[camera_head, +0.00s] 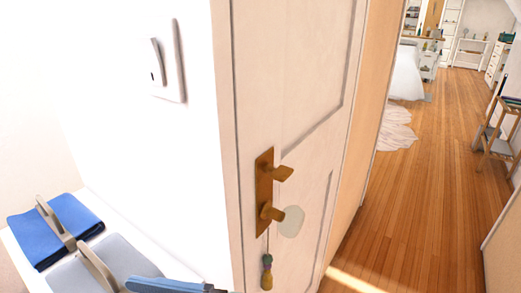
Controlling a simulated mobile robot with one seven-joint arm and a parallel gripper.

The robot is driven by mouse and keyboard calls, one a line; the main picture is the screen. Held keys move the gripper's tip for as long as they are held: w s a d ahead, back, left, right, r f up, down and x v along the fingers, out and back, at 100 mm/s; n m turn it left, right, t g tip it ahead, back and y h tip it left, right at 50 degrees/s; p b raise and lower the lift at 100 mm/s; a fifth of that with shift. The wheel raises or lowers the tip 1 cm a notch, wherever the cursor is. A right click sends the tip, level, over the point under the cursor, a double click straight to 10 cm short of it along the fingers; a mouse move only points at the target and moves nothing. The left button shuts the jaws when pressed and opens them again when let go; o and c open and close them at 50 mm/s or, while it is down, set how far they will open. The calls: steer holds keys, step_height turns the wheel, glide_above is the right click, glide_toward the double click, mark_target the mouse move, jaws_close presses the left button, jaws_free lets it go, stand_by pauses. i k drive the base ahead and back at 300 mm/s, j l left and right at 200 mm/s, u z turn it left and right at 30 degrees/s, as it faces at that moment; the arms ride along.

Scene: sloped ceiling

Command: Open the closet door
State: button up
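A white panelled door (300,75) stands in the middle of the view, seen at a steep angle. A brass handle plate (264,190) is on its left side, with a lever-like piece at the top and a knob (273,212) below. A small tassel-like piece (267,272) hangs under the plate. A pale rounded patch (291,221) shows beside the knob. The door looks flush with its frame, but I cannot tell for sure that it is shut. My gripper is not in view.
A white ledge at the lower left holds a blue flat item (40,236) and a grey one (112,262), both with handle-like bars. A switch (167,62) is on the wall. Open wooden floor (420,190) lies right of the door, with a wooden stand (497,135) at the right edge.

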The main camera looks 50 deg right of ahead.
mark_target(295, 63)
steer(key=k+l+z, duration=0.1)
steer(key=z, duration=0.35)
steer(key=l+z, duration=0.3)
steer(key=z, duration=0.2)
